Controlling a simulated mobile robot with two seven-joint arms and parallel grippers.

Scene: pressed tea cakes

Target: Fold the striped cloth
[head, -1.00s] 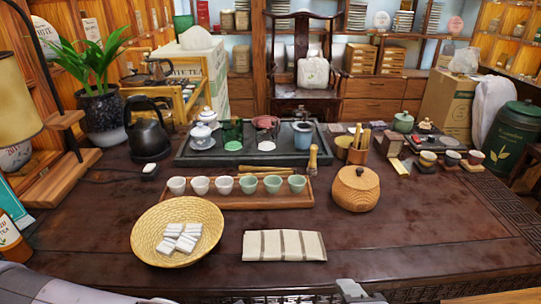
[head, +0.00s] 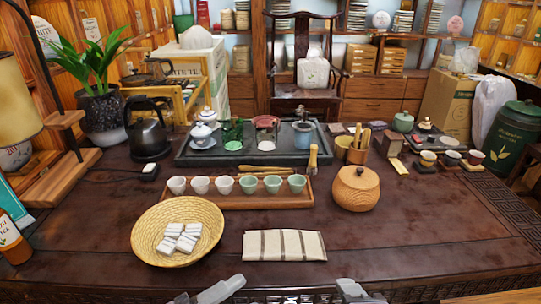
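The striped cloth (head: 285,246) is cream with brown stripes. It lies as a flat, wide rectangle on the dark table, near the front and right of the basket. Nothing touches it. My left gripper (head: 208,291) shows at the bottom edge, front-left of the cloth. Two grey finger parts show apart with nothing between them. Part of my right gripper (head: 355,291) shows at the bottom edge, front-right of the cloth. Most of it is cut off, so its opening is hidden.
A woven basket (head: 146,246) with several white wrapped pieces stands left of the cloth. A wooden tray (head: 225,203) with several cups lies behind it. A lidded wooden jar (head: 356,190) stands behind-right. The table right of the cloth is clear.

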